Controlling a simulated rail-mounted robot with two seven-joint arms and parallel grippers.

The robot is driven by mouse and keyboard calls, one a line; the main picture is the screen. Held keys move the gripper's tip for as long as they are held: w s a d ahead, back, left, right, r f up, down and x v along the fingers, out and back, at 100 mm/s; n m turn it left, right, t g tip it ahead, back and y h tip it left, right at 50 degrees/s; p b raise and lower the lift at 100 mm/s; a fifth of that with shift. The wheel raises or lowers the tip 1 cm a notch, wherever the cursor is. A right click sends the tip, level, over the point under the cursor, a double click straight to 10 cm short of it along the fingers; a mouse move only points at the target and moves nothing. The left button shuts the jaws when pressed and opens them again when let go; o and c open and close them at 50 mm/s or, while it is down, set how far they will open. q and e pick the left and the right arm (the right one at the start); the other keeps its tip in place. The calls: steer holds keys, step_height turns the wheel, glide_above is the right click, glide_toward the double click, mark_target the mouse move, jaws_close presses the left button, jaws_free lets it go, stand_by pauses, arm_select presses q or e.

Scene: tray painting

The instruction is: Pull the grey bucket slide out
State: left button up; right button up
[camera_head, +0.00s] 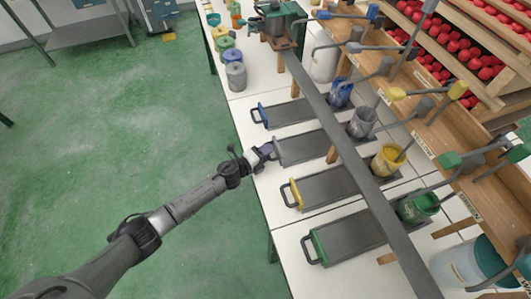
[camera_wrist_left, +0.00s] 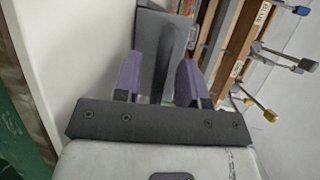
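The grey bucket (camera_head: 362,122) stands at the far end of its grey slide (camera_head: 312,148), a long flat tray on the white table. The slide's near end has a grey handle at the table's left edge. My left gripper (camera_head: 266,151) is right at that handle. In the left wrist view its two purple fingers (camera_wrist_left: 158,80) stand apart, with the dark grey slide (camera_wrist_left: 152,40) showing between and beyond them. I cannot tell whether the fingers touch the handle. My right gripper is not in view.
Blue-handled (camera_head: 262,113), yellow-handled (camera_head: 295,193) and green-handled (camera_head: 316,246) slides lie on either side, bearing blue, yellow and green buckets. A long grey bar (camera_head: 345,145) crosses above the slides.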

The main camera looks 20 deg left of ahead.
arm_select(q)
steer(key=shift+c, duration=0.5)
jaws_close()
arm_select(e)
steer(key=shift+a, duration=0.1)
arm_select(q)
steer(key=shift+s, duration=0.1)
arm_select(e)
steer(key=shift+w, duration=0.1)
